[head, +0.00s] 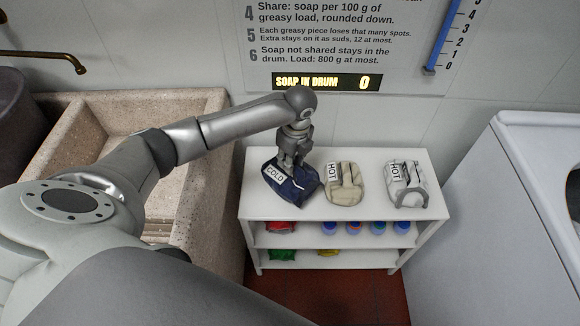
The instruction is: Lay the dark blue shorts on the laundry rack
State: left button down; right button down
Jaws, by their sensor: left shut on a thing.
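The dark blue shorts (291,187), folded and tagged "COLD", lie at the left end of the top of a white shelf unit (346,213), which appears to be the laundry rack. My left gripper (291,160) points down onto the shorts and is shut on them. Its fingertips are partly hidden against the dark cloth. I cannot tell whether the shorts are touching the top or just above it. My right gripper is not in view.
A beige garment (346,187) and a grey-white garment (405,183), both tagged "HOT", lie to the right on the top. Blue bottles (378,228) and coloured packs stand below. A stone basin (200,102) is at left, a white machine (490,200) at right. The display reads 0.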

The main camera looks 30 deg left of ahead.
pick_arm(q)
jog(key=shift+w+a+f, duration=0.35)
jog(key=shift+a+f, duration=0.1)
jog(key=shift+f, duration=1.7)
jog(key=shift+f, duration=0.15)
jog(key=c, duration=1.3)
grip_release()
jog(key=shift+o, duration=0.2)
jog(key=r, duration=0.4)
jog(key=d+r, duration=0.1)
jog(key=r, duration=0.7)
jog(key=shift+s+d+r+p, duration=0.15)
jog(key=shift+s+d+p, duration=0.05)
jog(key=shift+d+p, duration=0.1)
